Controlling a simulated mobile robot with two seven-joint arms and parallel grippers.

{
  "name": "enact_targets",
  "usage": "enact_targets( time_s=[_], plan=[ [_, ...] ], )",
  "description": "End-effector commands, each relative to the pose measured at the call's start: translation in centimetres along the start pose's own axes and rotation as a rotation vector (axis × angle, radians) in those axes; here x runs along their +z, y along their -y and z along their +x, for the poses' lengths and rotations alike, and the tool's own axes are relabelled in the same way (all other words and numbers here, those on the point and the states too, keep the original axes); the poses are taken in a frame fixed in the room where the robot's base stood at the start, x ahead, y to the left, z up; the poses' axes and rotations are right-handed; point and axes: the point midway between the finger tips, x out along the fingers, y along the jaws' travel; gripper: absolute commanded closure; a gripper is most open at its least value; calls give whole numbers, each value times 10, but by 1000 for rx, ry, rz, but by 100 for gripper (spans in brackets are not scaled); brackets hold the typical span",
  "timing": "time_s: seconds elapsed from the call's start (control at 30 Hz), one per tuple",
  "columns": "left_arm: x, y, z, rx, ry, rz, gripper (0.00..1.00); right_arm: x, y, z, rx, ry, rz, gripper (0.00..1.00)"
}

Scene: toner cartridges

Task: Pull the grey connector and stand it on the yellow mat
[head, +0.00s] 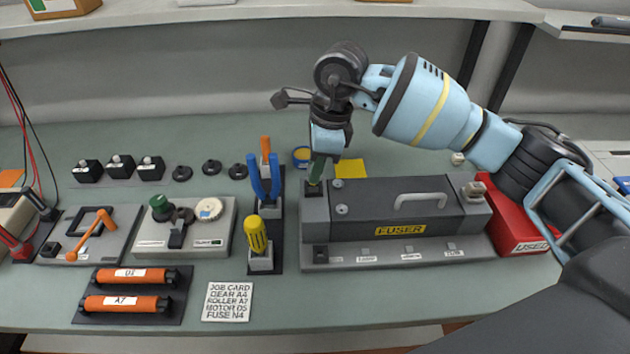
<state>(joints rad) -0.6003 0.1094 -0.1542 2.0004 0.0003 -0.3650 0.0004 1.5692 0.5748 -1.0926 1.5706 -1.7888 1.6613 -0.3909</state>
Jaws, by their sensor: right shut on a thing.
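My right gripper (322,156) reaches in from the right above the back left corner of the fuser unit (375,208). The gripper hides the top of the green piece. I cannot tell whether this piece is part of the grey connector. A light grey fitting (473,190) sits at the unit's right end. The yellow mat (351,169) lies flat behind the unit, just right of the gripper, with nothing visible on it. My left gripper is not in view.
A tool rack with blue pliers (264,178) and a yellow-handled screwdriver (257,236) stands close left of the unit. A red bin (525,230) is at its right. Orange rollers (127,302) and a job card (228,301) lie at the front left.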

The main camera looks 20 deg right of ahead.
Motion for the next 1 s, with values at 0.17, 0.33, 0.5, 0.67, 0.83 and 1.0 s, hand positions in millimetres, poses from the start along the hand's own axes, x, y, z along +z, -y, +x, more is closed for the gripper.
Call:
enact_targets(
  time_s=[0.17, 0.33, 0.5, 0.67, 0.83, 1.0],
  plan=[
    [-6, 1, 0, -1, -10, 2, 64, 1, 0, -4, 0, 0, -1, 100],
    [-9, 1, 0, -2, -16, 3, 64, 2, 0, -7, 0, 0, 0, 100],
    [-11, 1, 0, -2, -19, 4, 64, 2, 0, -10, 0, 0, 0, 100],
    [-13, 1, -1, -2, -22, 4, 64, 2, 0, -12, 0, 0, 0, 100],
    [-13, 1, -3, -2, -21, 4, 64, 3, 0, -15, 0, 0, 0, 100],
    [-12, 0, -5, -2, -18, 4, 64, 4, 0, -18, 0, 0, 0, 100]
  ],
)
